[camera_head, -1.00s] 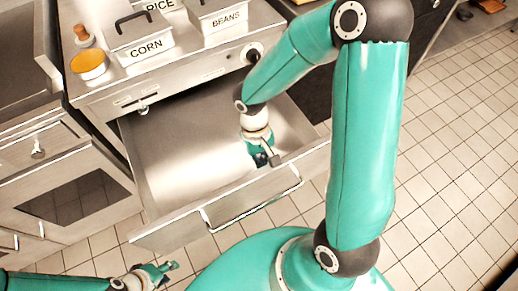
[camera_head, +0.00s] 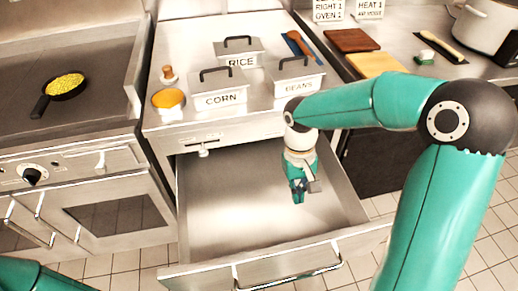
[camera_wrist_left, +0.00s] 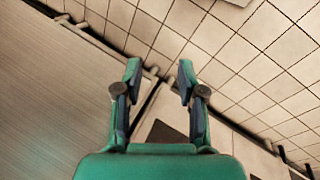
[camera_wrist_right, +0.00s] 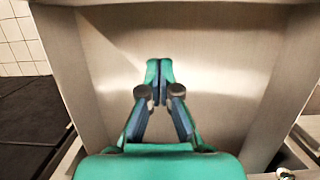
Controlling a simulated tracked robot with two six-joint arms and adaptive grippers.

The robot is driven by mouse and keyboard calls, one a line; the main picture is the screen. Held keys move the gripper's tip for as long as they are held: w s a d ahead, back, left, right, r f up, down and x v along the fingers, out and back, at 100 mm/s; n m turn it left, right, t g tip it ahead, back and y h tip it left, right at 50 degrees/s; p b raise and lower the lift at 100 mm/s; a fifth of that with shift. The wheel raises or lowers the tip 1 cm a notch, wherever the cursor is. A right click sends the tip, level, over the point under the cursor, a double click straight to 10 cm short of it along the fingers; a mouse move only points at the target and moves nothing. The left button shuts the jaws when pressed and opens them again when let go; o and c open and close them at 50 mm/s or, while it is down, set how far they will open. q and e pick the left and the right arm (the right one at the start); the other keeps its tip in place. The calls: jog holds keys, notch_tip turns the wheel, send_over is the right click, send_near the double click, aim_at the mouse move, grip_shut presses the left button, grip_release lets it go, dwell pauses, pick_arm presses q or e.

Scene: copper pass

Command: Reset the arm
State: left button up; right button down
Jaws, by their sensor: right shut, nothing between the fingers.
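My right gripper (camera_head: 299,196) hangs over the open, empty drawer (camera_head: 225,215) in the head view, pointing down. In the right wrist view its fingers (camera_wrist_right: 158,66) are together with nothing between them, above the bare drawer floor. My right arm reaches in from the right over the drawer's right side. My left gripper is outside the head view, where only a bit of my left arm shows at the bottom left. In the left wrist view the left gripper (camera_wrist_left: 158,80) has its fingers apart and empty, with floor tiles and a metal front beyond.
The counter above the drawer holds bins marked corn (camera_head: 219,97), rice (camera_head: 240,55) and beans (camera_head: 298,85), and an orange-topped bowl (camera_head: 168,100). A pan of yellow food (camera_head: 66,86) sits on the left cooktop. Cutting boards (camera_head: 378,64) and a pot (camera_head: 485,28) stand at the right.

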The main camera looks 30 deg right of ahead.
jog(key=shift+f, duration=0.1)
jog(key=s+a+f+b, duration=0.1)
jog(key=s+f, duration=0.5)
jog(key=f, duration=0.3)
jog(key=shift+s+f, duration=0.15)
jog(key=shift+f, duration=0.05)
dwell(0.3)
dwell(0.3)
